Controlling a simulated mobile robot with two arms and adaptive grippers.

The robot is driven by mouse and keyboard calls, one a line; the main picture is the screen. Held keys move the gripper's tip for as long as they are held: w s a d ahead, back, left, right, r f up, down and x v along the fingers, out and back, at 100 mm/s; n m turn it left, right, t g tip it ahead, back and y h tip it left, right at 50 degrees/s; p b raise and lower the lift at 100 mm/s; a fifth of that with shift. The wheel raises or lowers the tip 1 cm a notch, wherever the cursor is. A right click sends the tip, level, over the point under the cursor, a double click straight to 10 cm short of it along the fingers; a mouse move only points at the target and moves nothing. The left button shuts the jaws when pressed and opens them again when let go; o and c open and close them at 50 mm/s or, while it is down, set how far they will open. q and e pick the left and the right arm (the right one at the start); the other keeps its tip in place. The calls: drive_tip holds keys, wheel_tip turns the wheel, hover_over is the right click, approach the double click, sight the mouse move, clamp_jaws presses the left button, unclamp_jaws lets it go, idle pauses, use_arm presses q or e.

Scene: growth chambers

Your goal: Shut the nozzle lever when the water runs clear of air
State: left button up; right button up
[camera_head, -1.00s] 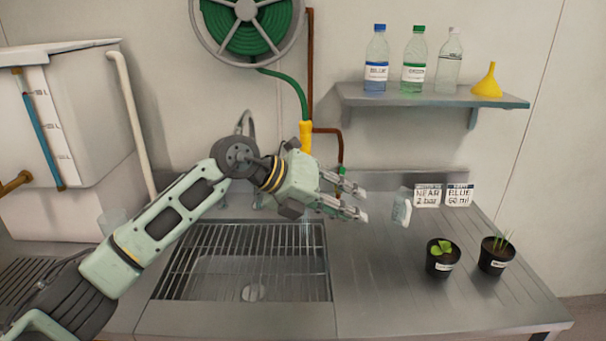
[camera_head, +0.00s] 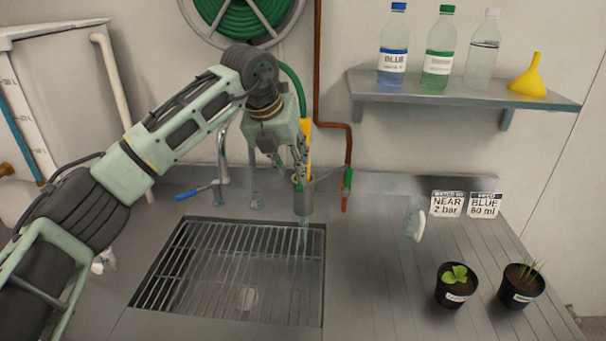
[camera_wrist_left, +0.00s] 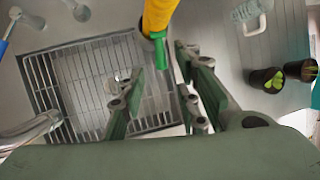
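My left gripper (camera_head: 299,165) points down right beside the nozzle. In the wrist view its fingers (camera_wrist_left: 167,85) are apart, with the lever's end near the gap between them. My right gripper is not in view.
The sink's grate (camera_head: 225,270) lies below. A tap with a blue handle (camera_head: 197,191) stands left, a copper pipe with a green valve (camera_head: 347,180) right. Bottles and a yellow funnel (camera_head: 529,78) sit on the shelf. Two potted plants (camera_head: 457,285) stand on the right counter.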

sight(298, 186)
use_arm(q)
drive_tip(key=p+x, duration=0.1)
drive_tip(key=x, duration=0.5)
drive_tip(key=shift+d+p, duration=0.1)
drive_tip(key=shift+p, duration=0.2)
drive_tip(key=shift+s, duration=0.1)
drive_tip(key=shift+c, duration=0.2)
clamp_jaws()
